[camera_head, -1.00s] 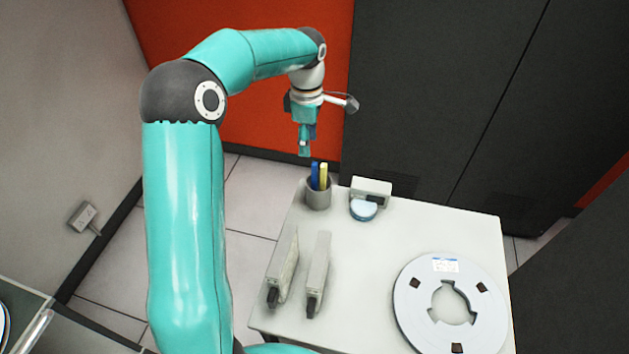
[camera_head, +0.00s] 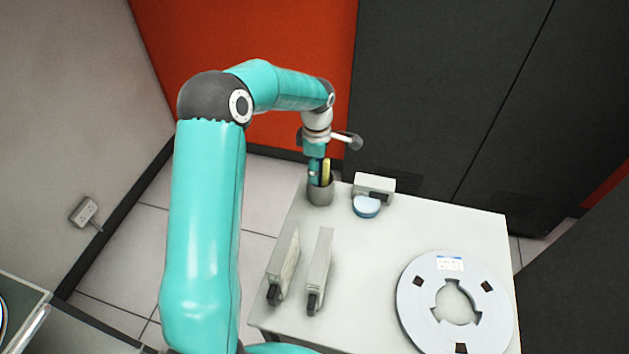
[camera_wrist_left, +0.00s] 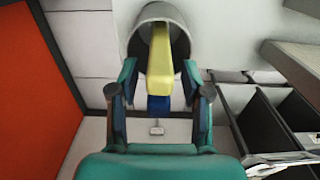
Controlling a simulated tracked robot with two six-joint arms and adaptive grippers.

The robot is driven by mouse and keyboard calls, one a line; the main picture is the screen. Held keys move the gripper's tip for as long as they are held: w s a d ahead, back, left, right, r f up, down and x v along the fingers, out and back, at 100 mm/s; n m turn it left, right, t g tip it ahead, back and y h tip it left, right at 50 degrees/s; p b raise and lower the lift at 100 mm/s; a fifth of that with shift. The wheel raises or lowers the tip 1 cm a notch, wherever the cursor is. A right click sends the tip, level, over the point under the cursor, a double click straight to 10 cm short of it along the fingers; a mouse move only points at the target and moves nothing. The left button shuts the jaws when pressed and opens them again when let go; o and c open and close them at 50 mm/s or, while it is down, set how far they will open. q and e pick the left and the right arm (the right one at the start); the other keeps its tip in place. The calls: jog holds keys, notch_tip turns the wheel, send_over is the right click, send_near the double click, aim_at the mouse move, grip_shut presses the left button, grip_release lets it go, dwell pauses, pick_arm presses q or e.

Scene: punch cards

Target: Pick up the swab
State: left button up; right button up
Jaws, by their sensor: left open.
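My left gripper (camera_head: 316,168) is right above the cup. Its open fingers (camera_wrist_left: 158,72) are on either side of the pieces, with a gap on each side. My right gripper is not in view.
Two upright grey slabs (camera_head: 319,268) and a tape reel (camera_head: 411,318) are nearer. The table's middle (camera_head: 390,245) is clear. Dark cabinets (camera_head: 440,80) stand behind.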

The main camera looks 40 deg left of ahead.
pick_arm(q)
grip_shut()
jog(key=shift+r, duration=0.1)
dwell(0.3)
